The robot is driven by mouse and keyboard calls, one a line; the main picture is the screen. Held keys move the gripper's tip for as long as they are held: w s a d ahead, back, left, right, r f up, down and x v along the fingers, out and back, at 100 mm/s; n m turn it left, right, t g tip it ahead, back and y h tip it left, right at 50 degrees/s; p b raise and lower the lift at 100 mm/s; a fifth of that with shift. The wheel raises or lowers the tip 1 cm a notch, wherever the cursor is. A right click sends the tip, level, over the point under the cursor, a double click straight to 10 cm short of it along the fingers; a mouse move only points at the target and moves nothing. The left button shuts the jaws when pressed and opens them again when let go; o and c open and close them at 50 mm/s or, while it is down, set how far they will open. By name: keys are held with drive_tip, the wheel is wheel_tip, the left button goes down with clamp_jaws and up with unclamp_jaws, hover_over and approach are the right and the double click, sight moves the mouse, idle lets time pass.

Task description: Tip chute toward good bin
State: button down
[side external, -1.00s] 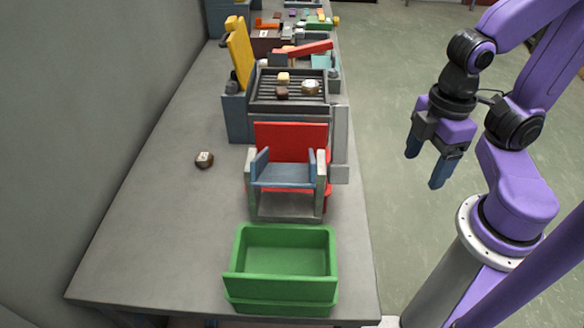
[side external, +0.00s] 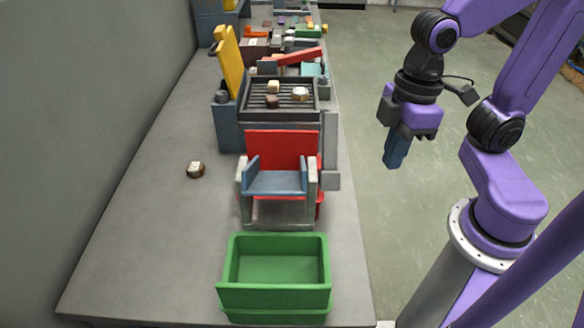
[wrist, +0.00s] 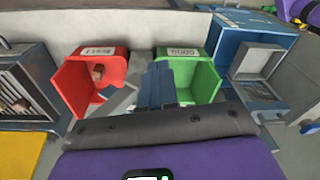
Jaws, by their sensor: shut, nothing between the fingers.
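The chute (side external: 276,183), a blue-grey tray with raised sides, sits on a pale grey stand on the bench in the side view. It looks roughly level there. The green bin (side external: 274,297) stands in front of it; in the wrist view the green bin (wrist: 207,78) carries a label that seems to read GOOD. The red bin (side external: 283,148) is behind the chute; the wrist view shows the red bin (wrist: 75,84) with a brown piece inside. My gripper (side external: 392,160) is shut and empty, beyond the bench's right edge. Its fingers hide part of the chute in the wrist view.
A dark grate (side external: 257,101) holding a few small pieces stands behind the red bin. A yellow upright bar (side external: 228,60) is left of the grate. A loose brown-and-white piece (side external: 195,169) lies on the bench. The bench's left side is mostly clear.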

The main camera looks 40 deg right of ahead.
drive_tip(key=w+a+r+m+y, duration=0.2)
drive_tip(key=w+a+r+y, duration=0.1)
drive_tip(key=w+a+r, duration=0.6)
wheel_tip(320, 180, up, 3)
drive_tip(key=shift+w+a+t, duration=0.2)
drive_tip(key=shift+w+t, duration=0.1)
drive_tip(key=shift+w, duration=0.4)
approach(286, 192)
drive_tip(key=shift+w+a+f, duration=0.15)
drive_tip(key=shift+w+f, duration=0.85)
drive_tip(key=shift+w, duration=0.2)
drive_tip(key=f, duration=0.1)
drive_tip(key=s+a+f, duration=0.1)
drive_tip(key=shift+s+a+f, duration=0.1)
drive_tip(key=shift+a+f, duration=0.05)
drive_tip(key=shift+f, duration=0.2)
drive_tip(key=shift+s+a+f, duration=0.2)
drive_tip(key=shift+a+f, duration=0.05)
drive_tip(key=shift+f, duration=0.15)
drive_tip(key=shift+s+a+f, duration=0.15)
drive_tip(key=shift+s, duration=0.05)
